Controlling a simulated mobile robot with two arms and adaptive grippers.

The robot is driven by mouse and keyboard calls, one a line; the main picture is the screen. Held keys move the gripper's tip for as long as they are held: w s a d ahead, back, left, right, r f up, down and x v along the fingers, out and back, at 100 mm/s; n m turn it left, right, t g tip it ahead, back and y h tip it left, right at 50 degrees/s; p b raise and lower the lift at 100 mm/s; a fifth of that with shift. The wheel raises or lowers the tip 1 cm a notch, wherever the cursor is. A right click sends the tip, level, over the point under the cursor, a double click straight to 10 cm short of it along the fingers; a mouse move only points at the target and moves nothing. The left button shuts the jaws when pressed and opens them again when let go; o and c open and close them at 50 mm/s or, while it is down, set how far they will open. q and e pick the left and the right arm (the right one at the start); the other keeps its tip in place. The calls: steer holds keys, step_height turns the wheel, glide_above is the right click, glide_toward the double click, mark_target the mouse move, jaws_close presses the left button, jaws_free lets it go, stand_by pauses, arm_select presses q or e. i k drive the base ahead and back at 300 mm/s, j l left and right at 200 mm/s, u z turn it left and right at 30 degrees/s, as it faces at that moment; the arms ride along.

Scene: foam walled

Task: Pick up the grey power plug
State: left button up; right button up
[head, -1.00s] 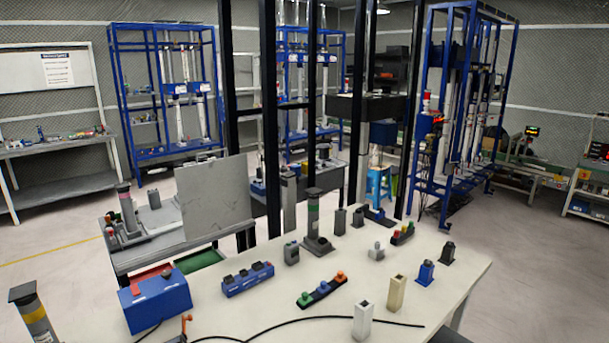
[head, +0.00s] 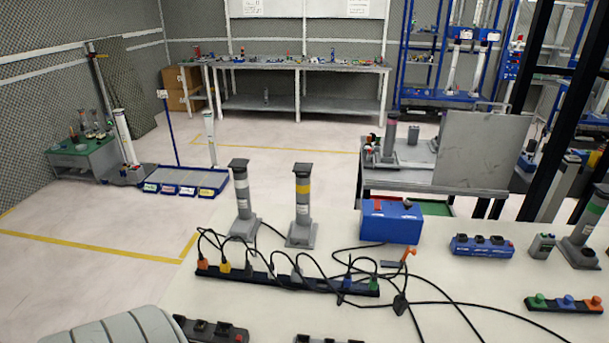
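A long black power strip (head: 325,285) lies on the pale table with several coloured plugs in it and black cables looping over it. Orange and yellow plugs are at its left end, blue and green ones at its right. A greyish plug (head: 297,273) stands near its middle; another greyish shape (head: 248,268) is just left of it. Cables partly cover both, and I cannot tell for sure which is the grey power plug. Neither of my grippers is in view.
Two grey posts (head: 303,205) stand behind the strip. A blue box (head: 391,221) and a blue socket block (head: 483,246) are to the right. A strip with coloured plugs (head: 565,303) lies at the far right. Dark socket blocks (head: 210,330) sit at the near edge.

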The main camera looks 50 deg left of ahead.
mark_target(296, 279)
steer(key=u, duration=1.55)
